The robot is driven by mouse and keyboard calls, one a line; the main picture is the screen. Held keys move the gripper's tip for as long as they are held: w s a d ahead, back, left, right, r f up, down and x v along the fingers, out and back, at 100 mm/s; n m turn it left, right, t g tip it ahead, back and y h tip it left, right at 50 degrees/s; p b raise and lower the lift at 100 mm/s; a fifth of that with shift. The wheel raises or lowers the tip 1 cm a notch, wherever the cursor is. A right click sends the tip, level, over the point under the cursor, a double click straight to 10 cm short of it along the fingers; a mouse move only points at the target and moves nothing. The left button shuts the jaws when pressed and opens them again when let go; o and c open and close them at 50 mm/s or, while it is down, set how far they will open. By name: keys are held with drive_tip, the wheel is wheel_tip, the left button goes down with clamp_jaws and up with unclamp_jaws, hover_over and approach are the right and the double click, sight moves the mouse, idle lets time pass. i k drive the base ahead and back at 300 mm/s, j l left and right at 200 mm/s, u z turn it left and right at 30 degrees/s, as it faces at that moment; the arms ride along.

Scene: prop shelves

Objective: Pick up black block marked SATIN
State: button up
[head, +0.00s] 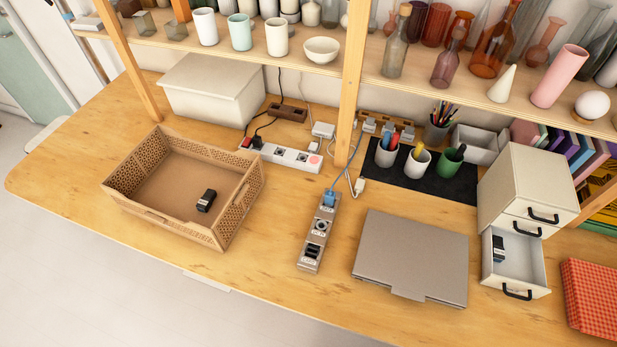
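A small black block (206,200) lies on the floor of the tan lattice-walled crate (165,221), toward its right side. It has a pale mark that is too small to read. Another small dark block (498,246) with a pale face lies in the open bottom drawer (524,265) of the white cabinet, against the drawer's left side. Its marking is also too small to read, so I cannot tell which block says SATIN. My gripper is not in view.
A grey closed laptop (412,256) and a grey power strip (319,232) lie between crate and drawer. Shelf posts (351,85) rise behind, under shelves with glassware. A red checked item (592,299) lies right of the drawer. Wood is bare along the front edge.

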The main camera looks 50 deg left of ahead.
sight(204, 203)
drive_tip(key=u, duration=2.85)
drive_tip(key=i+j+z, duration=0.15)
drive_tip(key=i+j, duration=0.2)
drive_tip(key=i+j+z, duration=0.15)
drive_tip(key=i+j, duration=0.15)
drive_tip(key=i+j+z, duration=0.15)
drive_tip(key=i+j, duration=0.15)
drive_tip(key=j, duration=0.15)
drive_tip(key=i+j+z, duration=0.15)
drive_tip(key=j, duration=0.3)
drive_tip(key=i, duration=0.1)
